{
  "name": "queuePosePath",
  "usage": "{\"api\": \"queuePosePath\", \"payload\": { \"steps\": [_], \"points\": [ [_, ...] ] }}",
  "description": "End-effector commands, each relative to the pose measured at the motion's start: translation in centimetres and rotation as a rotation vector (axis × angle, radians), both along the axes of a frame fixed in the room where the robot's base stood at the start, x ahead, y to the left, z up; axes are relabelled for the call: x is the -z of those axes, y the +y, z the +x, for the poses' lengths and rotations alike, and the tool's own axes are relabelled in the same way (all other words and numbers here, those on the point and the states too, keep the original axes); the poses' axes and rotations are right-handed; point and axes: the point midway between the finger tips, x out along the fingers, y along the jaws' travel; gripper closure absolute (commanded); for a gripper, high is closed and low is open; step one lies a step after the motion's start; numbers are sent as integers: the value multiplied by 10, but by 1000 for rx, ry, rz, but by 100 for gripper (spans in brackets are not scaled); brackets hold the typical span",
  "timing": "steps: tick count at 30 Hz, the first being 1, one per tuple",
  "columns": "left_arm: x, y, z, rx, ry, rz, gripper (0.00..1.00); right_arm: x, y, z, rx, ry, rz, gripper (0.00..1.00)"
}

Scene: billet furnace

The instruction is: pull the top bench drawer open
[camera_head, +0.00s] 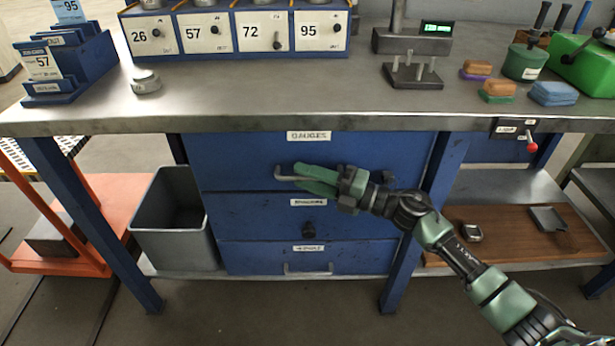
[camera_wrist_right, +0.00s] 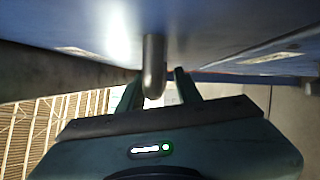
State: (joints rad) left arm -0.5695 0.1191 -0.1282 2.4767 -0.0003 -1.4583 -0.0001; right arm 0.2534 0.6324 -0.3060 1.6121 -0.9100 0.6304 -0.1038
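The top bench drawer (camera_head: 240,155) is blue, sits below the "GAUGES" label and looks shut, flush with the drawers below. Its grey bar handle (camera_head: 284,178) shows at the left of my right gripper (camera_head: 300,181), whose green fingers reach it from the right. In the right wrist view the handle (camera_wrist_right: 154,68) stands between the two fingertips (camera_wrist_right: 158,88). A narrow gap shows between the handle and the right-hand finger, so the gripper looks open around it. Contact on the other side is unclear. My left gripper is not in view.
Two more blue drawers sit below, the middle one (camera_head: 260,215) with a dark knob and the bottom one (camera_head: 255,257) with a bar handle. A grey bin (camera_head: 172,245) stands left of them. The metal benchtop (camera_head: 300,100) overhangs above. A red-knobbed lever (camera_head: 531,146) is at right.

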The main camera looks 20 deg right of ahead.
Motion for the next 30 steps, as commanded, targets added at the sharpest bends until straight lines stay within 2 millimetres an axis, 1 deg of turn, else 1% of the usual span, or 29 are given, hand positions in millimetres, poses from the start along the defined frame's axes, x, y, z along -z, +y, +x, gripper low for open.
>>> {"api": "queuePosePath", "payload": {
  "steps": [1, 2, 3, 4, 30],
  "points": [
    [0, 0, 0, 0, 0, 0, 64, 0, 0, 0, 0, 0, 0, 80],
    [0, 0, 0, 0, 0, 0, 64, 0, 0, 0, 0, 0, 0, 88],
    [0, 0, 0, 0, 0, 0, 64, 0, 0, 0, 0, 0, 0, 99],
    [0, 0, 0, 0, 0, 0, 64, 0, 0, 0, 0, 0, 0, 100],
    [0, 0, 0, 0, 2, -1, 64, 0, 0, 0, 0, 1, 1, 100]
  ]
}}
